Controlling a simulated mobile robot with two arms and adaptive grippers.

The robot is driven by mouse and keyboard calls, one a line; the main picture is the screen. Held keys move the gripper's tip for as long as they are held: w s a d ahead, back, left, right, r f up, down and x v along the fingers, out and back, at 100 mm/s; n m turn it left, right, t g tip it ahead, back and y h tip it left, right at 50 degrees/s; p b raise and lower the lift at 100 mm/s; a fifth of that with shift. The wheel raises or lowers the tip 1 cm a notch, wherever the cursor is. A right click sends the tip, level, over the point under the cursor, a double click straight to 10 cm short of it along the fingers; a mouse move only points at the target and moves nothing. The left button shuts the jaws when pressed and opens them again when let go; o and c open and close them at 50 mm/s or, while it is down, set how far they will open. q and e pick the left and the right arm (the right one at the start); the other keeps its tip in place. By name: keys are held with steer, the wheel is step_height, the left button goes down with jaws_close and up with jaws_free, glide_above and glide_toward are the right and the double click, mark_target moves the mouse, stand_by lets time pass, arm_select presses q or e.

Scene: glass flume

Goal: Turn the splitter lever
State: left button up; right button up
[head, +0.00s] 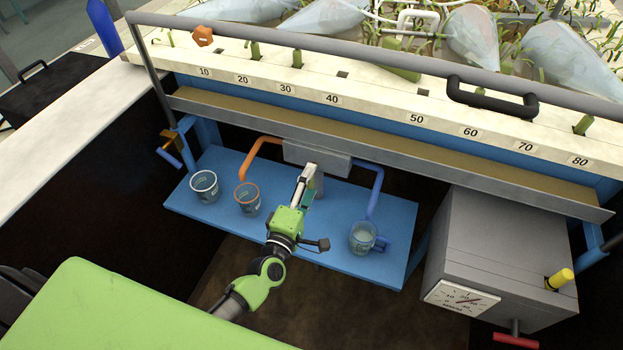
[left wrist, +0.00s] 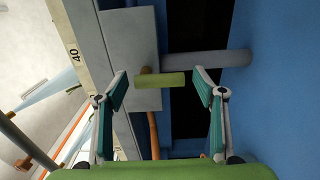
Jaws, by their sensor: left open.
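The splitter is a grey box (head: 318,157) under the flume, with an orange pipe (head: 262,143) on its left and a blue pipe (head: 378,185) on its right. In the left wrist view, a short yellow-green bar (left wrist: 160,79), apparently the lever, stands in front of the grey box (left wrist: 130,55). My left gripper (head: 311,178) is open in front of the splitter. In the left wrist view, its two teal-padded fingers (left wrist: 160,84) are on either side of the bar, with gaps. The lever is hidden in the head view. My right gripper is out of view.
A clear cup (head: 204,187), an orange-rimmed cup (head: 247,198) and a jug (head: 362,238) stand on the blue shelf (head: 330,260). A grey gauge box (head: 490,250) is at right; a metal ledge (head: 400,165) runs above.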

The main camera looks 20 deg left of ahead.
arm_select(q)
steer(key=s, duration=1)
steer(key=shift+a, duration=0.15)
